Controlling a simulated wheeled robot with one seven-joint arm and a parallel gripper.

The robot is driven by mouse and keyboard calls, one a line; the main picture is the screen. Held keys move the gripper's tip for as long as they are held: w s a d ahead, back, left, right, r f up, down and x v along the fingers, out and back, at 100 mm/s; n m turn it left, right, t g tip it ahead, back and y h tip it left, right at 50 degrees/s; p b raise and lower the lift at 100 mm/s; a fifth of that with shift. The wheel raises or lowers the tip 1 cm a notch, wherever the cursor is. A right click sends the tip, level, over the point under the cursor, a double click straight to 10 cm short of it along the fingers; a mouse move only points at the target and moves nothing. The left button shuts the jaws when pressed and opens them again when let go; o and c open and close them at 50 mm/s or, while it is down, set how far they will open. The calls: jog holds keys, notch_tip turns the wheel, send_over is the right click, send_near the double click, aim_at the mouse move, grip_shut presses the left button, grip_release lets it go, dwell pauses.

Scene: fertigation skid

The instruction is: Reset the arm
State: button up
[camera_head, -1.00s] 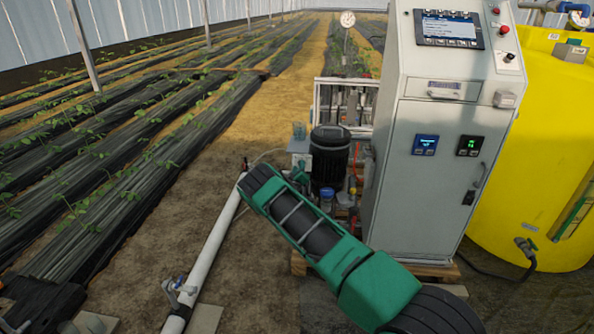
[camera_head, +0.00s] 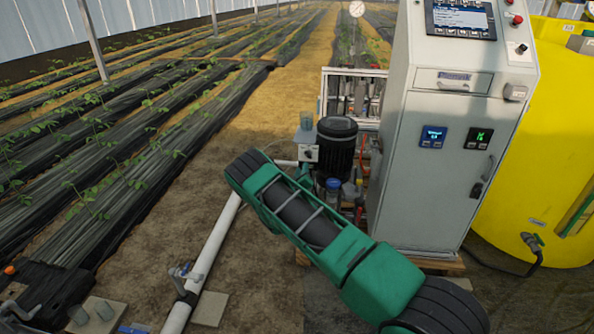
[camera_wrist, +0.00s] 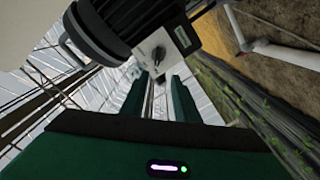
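My gripper (camera_wrist: 157,100) shows in the wrist view, with two green fingers standing apart. The gap between them looks empty. Past the fingertips are a grey box with a knob (camera_wrist: 156,55) and a dark ribbed motor (camera_wrist: 100,25); I cannot tell how far off they are. The black motor (camera_head: 337,150) and the small grey box (camera_head: 305,150) stand behind the arm, left of the cabinet.
The grey control cabinet (camera_head: 435,170) stands on a wooden pallet at the right, beside a yellow tank (camera_head: 540,150). A white pipe (camera_head: 218,240) with a valve (camera_head: 187,272) runs along the soil. Planted rows lie left.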

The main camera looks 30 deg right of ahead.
jog(key=s+d+r+m+g+h, duration=0.3)
jog(key=s+d+r+m+g, duration=0.4)
jog(key=d+r, duration=0.4)
jog(key=s+d+r+m+g+y, duration=0.15)
jog(key=s+r, duration=0.25)
jog(key=s, duration=0.4)
jog(key=s+d+r+m+g+y, duration=0.1)
jog(key=s+d+r+m+g, duration=0.2)
jog(key=s, duration=0.5)
jog(key=s+a+r+n+g+y, duration=0.1)
jog(key=s+a+r+y, duration=0.2)
jog(key=s+a, duration=0.4)
jog(key=s+a+r+g+y, duration=0.1)
jog(key=s+a+r+y, duration=0.2)
jog(key=s+a, duration=0.5)
jog(key=s+a+r+n+g+y, duration=0.1)
jog(key=s+a+r+y, duration=0.2)
jog(key=s, duration=2.2)
jog(key=a+y, duration=0.1)
jog(key=a, duration=0.4)
jog(key=shift+s+a+n+y, duration=0.2)
jog(key=shift+s+n+y, duration=0.05)
jog(key=shift+n+y, duration=0.1)
jog(key=shift+g, duration=0.25)
